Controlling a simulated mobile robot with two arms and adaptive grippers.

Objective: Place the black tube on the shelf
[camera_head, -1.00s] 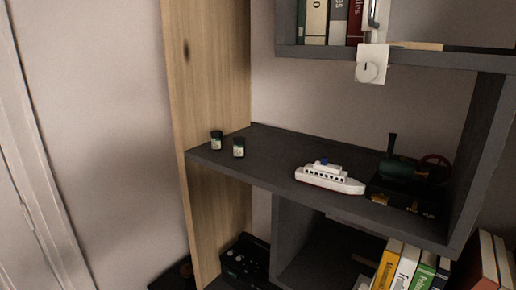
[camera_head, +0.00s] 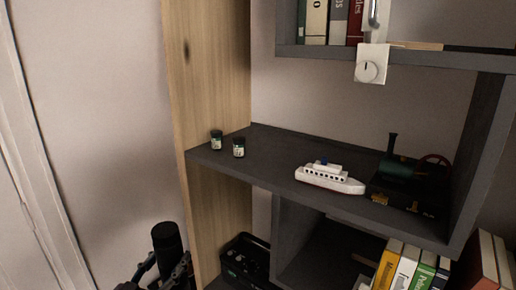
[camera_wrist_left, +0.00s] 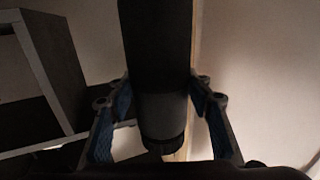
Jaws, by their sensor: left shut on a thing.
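The black tube (camera_head: 167,243) stands roughly upright at the bottom of the head view, left of the wooden side panel. My left gripper (camera_head: 166,270) is shut on it, with the tube's upper part standing out above the fingers. In the left wrist view the tube (camera_wrist_left: 157,70) fills the middle, between the blue-padded fingers of the left gripper (camera_wrist_left: 160,115). The dark grey shelf (camera_head: 262,168) is to the right of the tube and higher in the picture. My right gripper is not in view.
Two small jars (camera_head: 239,148) stand at the shelf's left end. A white toy ship (camera_head: 330,178) and a model steam engine (camera_head: 408,183) stand further right. Bare shelf lies between jars and ship. The wooden panel (camera_head: 212,100) borders the shelf's left side. Books (camera_head: 405,266) stand below.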

